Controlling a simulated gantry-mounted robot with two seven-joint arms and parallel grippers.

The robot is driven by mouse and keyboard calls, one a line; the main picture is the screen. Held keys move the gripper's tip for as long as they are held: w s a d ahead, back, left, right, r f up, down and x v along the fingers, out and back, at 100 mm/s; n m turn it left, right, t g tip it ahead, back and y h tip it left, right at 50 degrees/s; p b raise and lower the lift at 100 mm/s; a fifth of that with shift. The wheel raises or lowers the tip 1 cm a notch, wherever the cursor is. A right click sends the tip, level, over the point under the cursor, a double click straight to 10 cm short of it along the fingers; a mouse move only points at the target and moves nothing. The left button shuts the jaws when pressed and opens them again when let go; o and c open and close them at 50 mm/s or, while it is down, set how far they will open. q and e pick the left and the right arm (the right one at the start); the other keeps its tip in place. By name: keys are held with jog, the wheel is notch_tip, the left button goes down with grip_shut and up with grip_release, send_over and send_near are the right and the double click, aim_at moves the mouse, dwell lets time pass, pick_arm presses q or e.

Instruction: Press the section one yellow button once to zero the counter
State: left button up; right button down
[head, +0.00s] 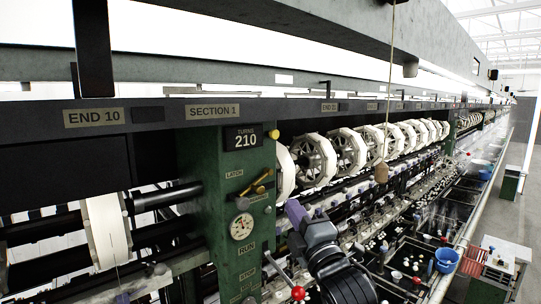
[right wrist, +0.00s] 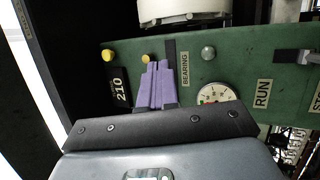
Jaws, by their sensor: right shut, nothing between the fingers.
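The yellow button (head: 274,134) is at the upper right of the black turns counter (head: 243,138), which reads 210, on the green section 1 post (head: 200,165). In the right wrist view the button (right wrist: 109,56) shows clear beside the counter (right wrist: 120,88). My right gripper (head: 293,208) is shut and empty, below and to the right of the button in the head view. Its purple fingers (right wrist: 155,85) are in front of the post in the wrist view, to the right of the counter, apart from the button in the picture. My left gripper is not in view.
A brass latch handle (head: 262,182) is below the counter, its knob (right wrist: 146,58) close to my fingertips in the wrist view. A round gauge (head: 242,226) is lower on the post. White reels (head: 312,160) stand to the right. A red knob (head: 298,293) is low by my arm.

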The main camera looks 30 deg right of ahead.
aim_at(273, 134)
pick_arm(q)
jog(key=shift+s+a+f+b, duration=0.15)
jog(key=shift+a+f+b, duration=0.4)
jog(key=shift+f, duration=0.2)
pick_arm(e)
jog(key=s+d+r+n+t+h, duration=0.1)
jog(key=s+r+t, duration=0.1)
jog(key=r, duration=0.5)
jog(key=s+d+r+n+t+h, duration=0.1)
jog(key=s+r, duration=0.1)
jog(key=r, duration=0.5)
jog(key=shift+s+d+t+h, duration=0.2)
jog(key=shift+d+t+h, duration=0.1)
jog(key=shift+t, duration=0.1)
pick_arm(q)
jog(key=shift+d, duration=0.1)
pick_arm(e)
jog(key=shift+w+r, duration=0.1)
jog(key=shift+w, duration=0.05)
pick_arm(q)
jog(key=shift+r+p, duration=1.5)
jog(key=shift+p, duration=0.05)
pick_arm(e)
jog(key=w+a, duration=0.1)
jog(key=w, duration=0.7)
jog(key=shift+w, duration=0.25)
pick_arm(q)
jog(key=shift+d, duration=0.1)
pick_arm(e)
jog(key=shift+a, duration=0.1)
